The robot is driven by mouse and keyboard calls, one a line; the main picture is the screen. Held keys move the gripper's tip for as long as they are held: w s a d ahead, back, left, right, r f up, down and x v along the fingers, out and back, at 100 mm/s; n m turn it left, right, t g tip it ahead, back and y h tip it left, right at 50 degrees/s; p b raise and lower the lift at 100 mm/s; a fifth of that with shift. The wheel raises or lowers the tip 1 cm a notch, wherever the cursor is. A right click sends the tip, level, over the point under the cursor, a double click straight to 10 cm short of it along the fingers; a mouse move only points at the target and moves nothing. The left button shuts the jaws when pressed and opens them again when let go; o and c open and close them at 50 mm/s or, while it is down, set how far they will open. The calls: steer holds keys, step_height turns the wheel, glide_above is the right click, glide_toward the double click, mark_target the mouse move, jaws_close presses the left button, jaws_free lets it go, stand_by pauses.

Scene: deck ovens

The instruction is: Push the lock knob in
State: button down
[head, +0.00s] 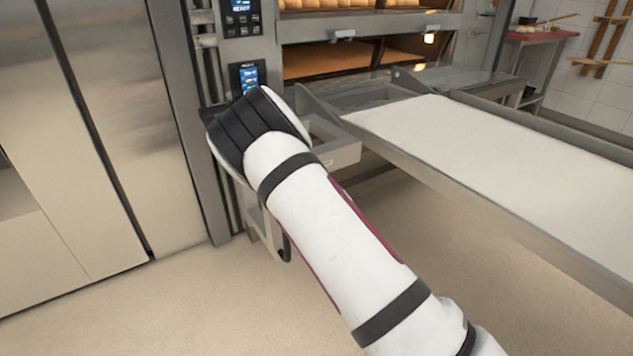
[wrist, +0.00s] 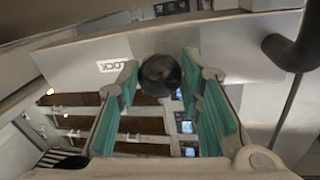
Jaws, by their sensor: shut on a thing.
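The lock knob (wrist: 158,70) is dark and round. It sits on a pale metal panel (wrist: 215,48) beside a LOCK label (wrist: 113,65), in the upper middle of the wrist view. My gripper (wrist: 161,82) has its teal-padded fingers on both sides of the knob and is shut on it. How far the knob stands out from the panel cannot be told. In the head view my white arm hides the gripper and the knob.
A long loader with a white belt (head: 480,135) extends to the right in front of the deck oven (head: 340,62). Steel cabinet doors (head: 75,130) stand at left. A dark curved handle (wrist: 293,48) is right of the knob. The floor (head: 150,310) at front left is clear.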

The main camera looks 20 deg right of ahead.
steer(key=c, duration=1.1)
jaws_free()
steer(key=shift+w+a, duration=0.15)
steer(key=shift+w, duration=0.05)
steer(key=s+d, duration=0.1)
steer(key=s, duration=1.1)
steer(key=shift+d, duration=0.25)
steer(key=shift+r, duration=0.1)
